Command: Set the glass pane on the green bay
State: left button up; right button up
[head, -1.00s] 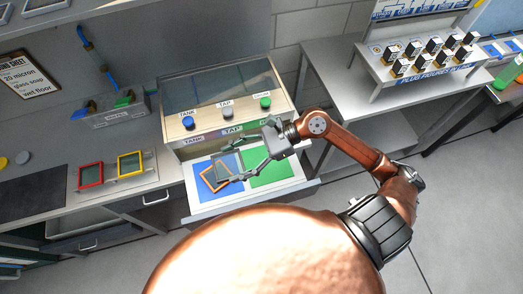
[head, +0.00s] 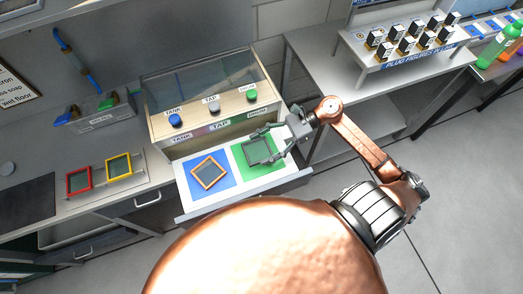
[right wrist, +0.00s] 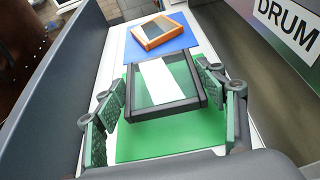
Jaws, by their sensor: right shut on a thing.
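The glass pane (head: 257,150), a clear sheet in a dark square frame, is over the green bay (head: 243,167) at the right of the pull-out shelf. It also shows in the right wrist view (right wrist: 160,82), with green (right wrist: 150,142) around and under it. My right gripper (head: 270,144) is shut on the pane, its green-padded fingers at either side of the frame. I cannot tell whether the pane touches the bay. An orange-framed pane (head: 208,172) lies turned on the blue bay (head: 190,163) to the left. My left gripper is not in view.
Behind the shelf stands a wooden box (head: 207,128) with blue, grey and green knobs and a glass top. Red (head: 78,181) and yellow (head: 119,168) framed panes stand on a rack at the left. A stand of plugs (head: 410,50) is at the back right.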

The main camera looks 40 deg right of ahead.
jog(key=shift+f, duration=1.3)
jog(key=shift+f, duration=0.15)
jog(key=o, duration=1.3)
jog(key=shift+d+r, duration=0.2)
jog(key=shift+r, duration=0.05)
jog(key=v, duration=1.1)
jog(key=shift+d+b, duration=0.2)
jog(key=shift+b, duration=0.1)
